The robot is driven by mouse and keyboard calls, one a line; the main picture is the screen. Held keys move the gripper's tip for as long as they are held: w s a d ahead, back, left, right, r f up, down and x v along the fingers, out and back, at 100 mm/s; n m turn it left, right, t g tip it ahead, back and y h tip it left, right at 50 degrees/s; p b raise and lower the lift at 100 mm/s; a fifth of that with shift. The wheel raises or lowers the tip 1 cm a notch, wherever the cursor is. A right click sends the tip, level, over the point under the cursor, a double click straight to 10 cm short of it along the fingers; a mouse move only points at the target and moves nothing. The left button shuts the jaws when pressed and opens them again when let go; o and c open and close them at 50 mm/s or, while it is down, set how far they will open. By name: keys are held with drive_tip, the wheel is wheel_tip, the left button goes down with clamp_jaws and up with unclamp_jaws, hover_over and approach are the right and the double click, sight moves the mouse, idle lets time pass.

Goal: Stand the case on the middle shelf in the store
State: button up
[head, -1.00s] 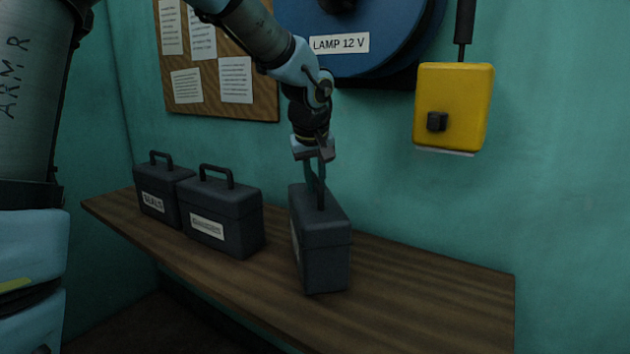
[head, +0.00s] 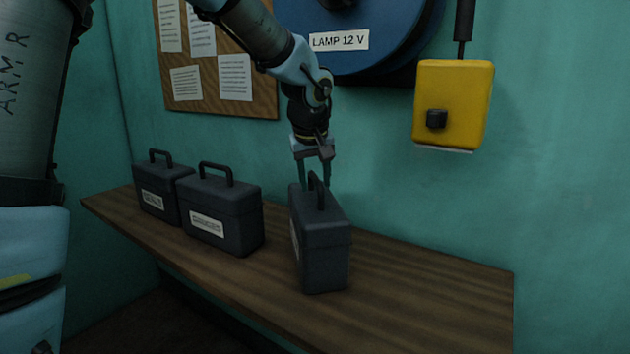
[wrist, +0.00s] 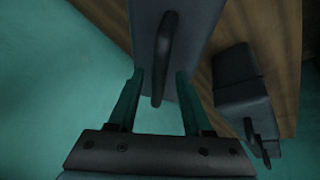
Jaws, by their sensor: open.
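A dark grey case (head: 322,248) with a top handle stands upright on the wooden shelf (head: 420,285), turned so that one narrow end faces my head camera. A pale label shows at the edge of its left side. My gripper (head: 315,184) is right above it, pointing down and open, with its fingers on either side of the handle. In the wrist view the case (wrist: 190,40) lies under the gripper (wrist: 158,80), and the handle (wrist: 165,58) sits between the two spread fingers, apart from both.
Two similar dark cases, one at far left (head: 155,195) and one nearer (head: 220,225), stand on the shelf with unreadable labels. A yellow box (head: 455,105), a blue reel marked LAMP 12 V (head: 385,40) and a notice board (head: 225,95) hang behind. The shelf's right part is clear.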

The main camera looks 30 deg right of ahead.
drive_tip(key=b+v, duration=0.3)
drive_tip(key=v, duration=0.9)
drive_tip(key=a+f+y, duration=0.1)
drive_tip(key=a+f, duration=0.6)
drive_tip(key=a, duration=0.3)
drive_tip(key=a+f+g, duration=0.1)
drive_tip(key=a+f, duration=0.6)
drive_tip(key=a, duration=0.3)
drive_tip(key=w+a+f+n+y, duration=0.1)
drive_tip(key=a+f, duration=0.6)
drive_tip(key=a, duration=0.3)
drive_tip(key=shift+g+y, duration=0.3)
drive_tip(key=shift+g, duration=0.1)
drive_tip(key=shift+o, duration=0.4)
drive_tip(key=s+a+f, duration=0.3)
drive_tip(key=s+a, duration=0.1)
drive_tip(key=a, duration=0.1)
drive_tip(key=shift+a+f+n+g, duration=0.25)
drive_tip(key=shift+a+n+g, duration=0.05)
drive_tip(key=shift+a, duration=0.05)
drive_tip(key=shift+d, duration=0.1)
